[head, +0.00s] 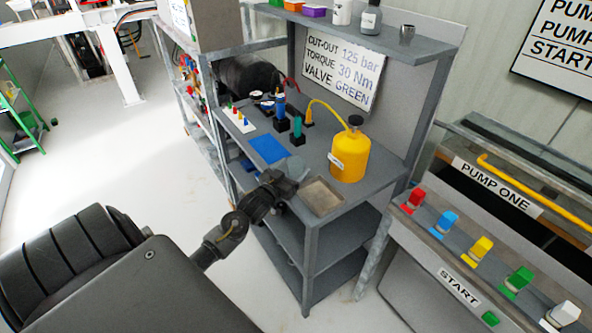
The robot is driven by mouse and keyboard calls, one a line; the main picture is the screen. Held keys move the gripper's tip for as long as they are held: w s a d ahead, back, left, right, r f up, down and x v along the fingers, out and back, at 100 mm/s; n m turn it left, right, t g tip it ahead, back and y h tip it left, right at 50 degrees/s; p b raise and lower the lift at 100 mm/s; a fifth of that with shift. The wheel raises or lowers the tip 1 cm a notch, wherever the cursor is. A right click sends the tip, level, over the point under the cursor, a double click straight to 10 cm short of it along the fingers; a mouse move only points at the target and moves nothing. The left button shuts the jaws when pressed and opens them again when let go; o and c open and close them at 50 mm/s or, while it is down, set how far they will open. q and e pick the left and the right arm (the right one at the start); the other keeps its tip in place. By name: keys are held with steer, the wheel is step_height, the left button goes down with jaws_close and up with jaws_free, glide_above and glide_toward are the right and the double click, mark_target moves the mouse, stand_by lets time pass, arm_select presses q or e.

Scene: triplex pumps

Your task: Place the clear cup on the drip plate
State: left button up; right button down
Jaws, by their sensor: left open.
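The drip plate (322,196) looks like a shallow square metal tray with a tan-grey bed, lying near the front right corner of the grey bench top. My left gripper (287,181) is open at the bench's front edge, just left of the drip plate. A pale grey, partly see-through shape (296,167) shows just behind the gripper; I cannot tell whether it is the clear cup. I make out no clear cup for certain elsewhere. The drip plate looks empty. My right gripper is not in view.
A yellow bottle (350,156) with a hose stands behind the drip plate. A blue mat (268,149) and several tools lie further left. A small grey cup-like thing (407,35) stands on the upper shelf. The pump panel (482,245) is at right.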

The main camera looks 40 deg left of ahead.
arm_select(q)
steer(key=c, duration=1.1)
steer(key=shift+c, duration=0.2)
steer(key=shift+r, duration=0.55)
steer(key=s+d+r+b, duration=0.1)
steer(key=s+d+r, duration=0.7)
steer(key=d+r, duration=0.35)
steer(key=s+d+m+h, duration=0.1)
steer(key=s+d, duration=0.1)
steer(key=d, duration=0.9)
steer(key=shift+s+d+r+h, duration=0.2)
steer(key=shift+s+d+h, duration=0.05)
steer(key=shift+d+h, duration=0.15)
